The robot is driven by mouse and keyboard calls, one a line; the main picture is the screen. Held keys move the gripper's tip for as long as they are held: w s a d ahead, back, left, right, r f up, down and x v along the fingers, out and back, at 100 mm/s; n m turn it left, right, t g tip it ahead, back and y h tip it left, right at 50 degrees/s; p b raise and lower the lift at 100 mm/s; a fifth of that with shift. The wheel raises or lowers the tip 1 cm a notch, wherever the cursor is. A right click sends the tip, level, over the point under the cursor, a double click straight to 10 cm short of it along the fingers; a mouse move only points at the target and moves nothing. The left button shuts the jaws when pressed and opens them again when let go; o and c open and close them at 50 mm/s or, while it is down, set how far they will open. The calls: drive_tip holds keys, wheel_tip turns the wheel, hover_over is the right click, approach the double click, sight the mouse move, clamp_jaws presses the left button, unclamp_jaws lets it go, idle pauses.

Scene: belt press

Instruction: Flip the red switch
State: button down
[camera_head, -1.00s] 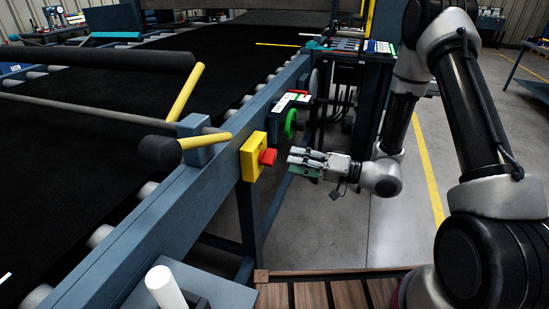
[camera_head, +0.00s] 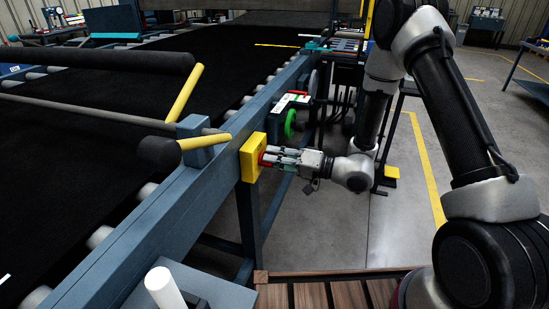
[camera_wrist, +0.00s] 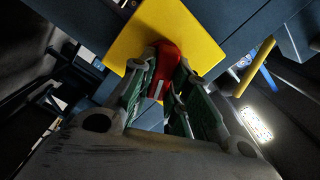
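The red switch (camera_wrist: 164,68) is a red knob on a yellow box (camera_wrist: 188,29), fixed to the side of the blue conveyor frame. In the head view the yellow box (camera_head: 252,157) is in the middle, and only a small part of the red switch (camera_head: 266,156) shows beside my fingertips. My gripper (camera_head: 272,159) reaches it from the right, level with the knob. In the wrist view my gripper (camera_wrist: 163,76) has one finger on each side of the knob. The fingers are apart and close to it; firm contact cannot be told.
The blue conveyor rail (camera_head: 190,190) runs along the left. A yellow-tipped lever (camera_head: 205,141) stands out near the box. The floor at right is mostly clear.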

drive_tip(key=m, duration=0.5)
drive_tip(key=shift+f, duration=0.3)
drive_tip(key=c, duration=1.4)
unclamp_jaws()
drive_tip(key=shift+o, duration=0.2)
drive_tip(key=v, duration=1.2)
